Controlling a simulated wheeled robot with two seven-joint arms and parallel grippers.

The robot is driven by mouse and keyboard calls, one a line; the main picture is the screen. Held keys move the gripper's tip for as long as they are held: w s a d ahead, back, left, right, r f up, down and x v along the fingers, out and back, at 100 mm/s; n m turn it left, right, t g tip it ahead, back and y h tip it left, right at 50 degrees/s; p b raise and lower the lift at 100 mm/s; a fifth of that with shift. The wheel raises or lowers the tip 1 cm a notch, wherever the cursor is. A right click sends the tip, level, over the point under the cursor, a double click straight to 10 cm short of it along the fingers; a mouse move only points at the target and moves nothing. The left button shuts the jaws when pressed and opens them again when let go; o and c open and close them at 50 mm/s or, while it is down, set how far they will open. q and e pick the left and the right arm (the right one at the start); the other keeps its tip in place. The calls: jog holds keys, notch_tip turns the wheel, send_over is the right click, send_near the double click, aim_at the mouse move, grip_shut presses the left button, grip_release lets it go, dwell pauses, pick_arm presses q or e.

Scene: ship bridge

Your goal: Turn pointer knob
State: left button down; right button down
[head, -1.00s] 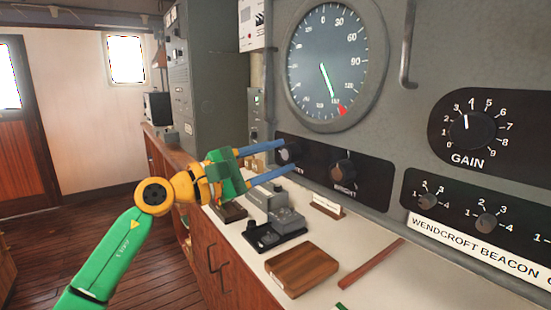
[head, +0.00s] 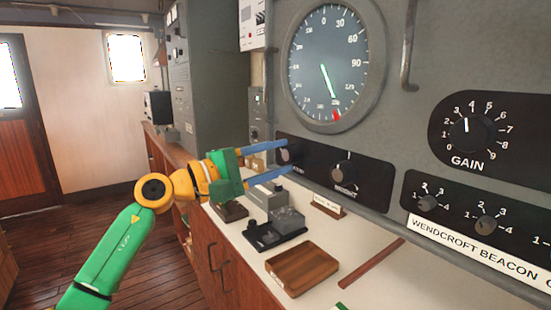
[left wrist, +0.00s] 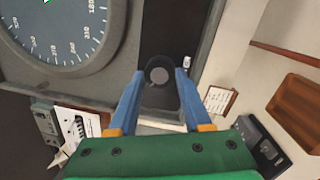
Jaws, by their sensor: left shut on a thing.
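A dark round knob (head: 285,155) sits at the left end of a black panel below the large round dial. Part of it and its label are hidden by my fingers in the head view. My left gripper (head: 288,157) reaches in from the left, its blue fingers shut on this knob, one above and one below. In the left wrist view the knob (left wrist: 159,77) stands between the two fingertips (left wrist: 161,72). A second knob (head: 343,173), with a white pointer mark, is on the same panel to the right, apart from the gripper. My right gripper is not in view.
The large dial (head: 328,65) and a handle bar (head: 409,50) are above. The GAIN knob (head: 467,127) and smaller knobs are on the right. Below, the counter holds a black device (head: 275,233) and a wooden tray (head: 302,269).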

aim_at(285, 159)
pick_arm(q)
jog(key=shift+r, duration=0.1)
jog(key=shift+c, duration=2.2)
grip_release()
jog(key=shift+o, duration=0.5)
jog(key=a+b, duration=0.1)
jog(key=s+a+f+b, duration=0.1)
jog(key=shift+s+a+f+b, duration=0.15)
jog(key=shift+s+a+b, duration=0.15)
jog(key=shift+b, duration=0.1)
jog(key=v, duration=0.2)
jog(key=r+b+v, duration=0.1)
jog(key=shift+s+a+f, duration=0.1)
jog(key=shift+s+a, duration=0.15)
jog(key=shift+a, duration=0.15)
